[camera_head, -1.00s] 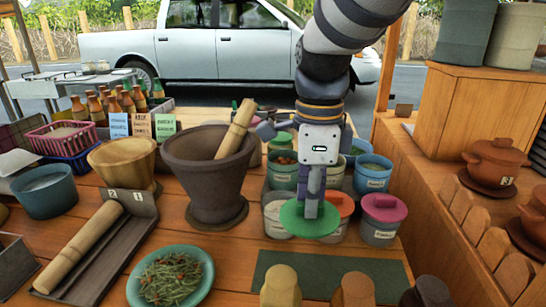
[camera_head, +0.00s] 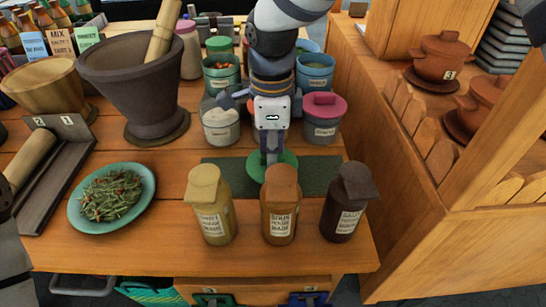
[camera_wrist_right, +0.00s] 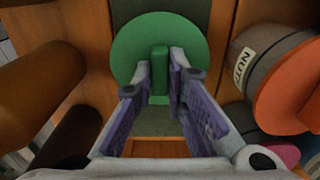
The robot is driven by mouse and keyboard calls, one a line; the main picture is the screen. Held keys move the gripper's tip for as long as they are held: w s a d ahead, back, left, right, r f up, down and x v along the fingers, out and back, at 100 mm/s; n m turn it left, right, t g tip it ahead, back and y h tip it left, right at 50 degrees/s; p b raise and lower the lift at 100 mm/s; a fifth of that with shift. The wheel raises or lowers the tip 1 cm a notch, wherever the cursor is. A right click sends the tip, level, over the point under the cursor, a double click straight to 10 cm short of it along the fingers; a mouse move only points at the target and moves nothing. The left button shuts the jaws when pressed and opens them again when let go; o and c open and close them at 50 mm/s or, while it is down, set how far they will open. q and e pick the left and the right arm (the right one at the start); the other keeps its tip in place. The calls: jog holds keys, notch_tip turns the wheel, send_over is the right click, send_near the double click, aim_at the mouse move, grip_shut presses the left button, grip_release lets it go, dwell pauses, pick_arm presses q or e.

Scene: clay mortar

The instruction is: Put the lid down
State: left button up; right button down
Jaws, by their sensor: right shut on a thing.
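The green round lid (camera_head: 288,158) is at the back part of the dark green mat (camera_head: 225,173) in the head view. My right gripper (camera_head: 270,155) points down at it and is shut on its handle. In the right wrist view the two fingers (camera_wrist_right: 167,88) hold the upright green handle of the lid (camera_wrist_right: 132,48) from both sides. The lid looks about level. I cannot tell whether it touches the mat or hangs just above it. My left gripper is not in view.
A yellow bottle (camera_head: 212,210), a brown bottle (camera_head: 280,210) and a dark bottle (camera_head: 345,205) stand along the mat's front. A pink-lidded canister (camera_head: 323,120) and an open canister (camera_head: 220,125) stand behind it. A plate of herbs (camera_head: 140,180) is left.

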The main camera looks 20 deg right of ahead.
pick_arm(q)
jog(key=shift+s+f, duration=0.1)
pick_arm(e)
notch_tip(320, 180, down, 2)
jog(key=shift+f, duration=0.15)
jog(key=c, duration=1.6)
grip_release()
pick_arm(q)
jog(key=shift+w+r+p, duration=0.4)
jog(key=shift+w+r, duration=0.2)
pick_arm(e)
notch_tip(320, 180, up, 12)
jog(key=shift+r, duration=0.2)
